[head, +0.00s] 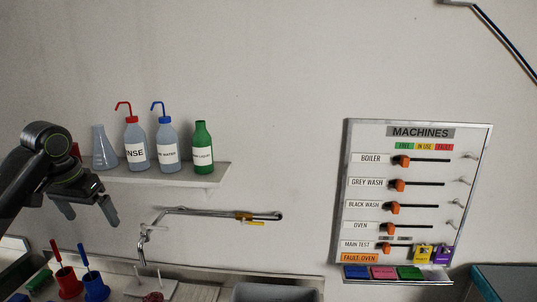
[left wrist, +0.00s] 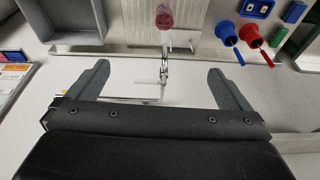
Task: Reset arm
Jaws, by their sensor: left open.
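My left gripper (head: 92,212) is at the left of the head view, in front of the wall and just below the left end of the shelf. Its fingers point down, spread apart and empty. In the left wrist view the same gripper (left wrist: 160,85) shows two dark fingers apart with nothing between them. Past the fingers, that view shows the metal tap (left wrist: 164,68) and the counter. My right gripper is in neither view.
A shelf (head: 215,174) holds a flask (head: 103,148), two wash bottles and a green bottle (head: 202,150). A machines board (head: 480,170) hangs at right. Red (head: 67,283) and blue (head: 95,287) holders stand by the sink (head: 275,292). The wall between shelf and board is clear.

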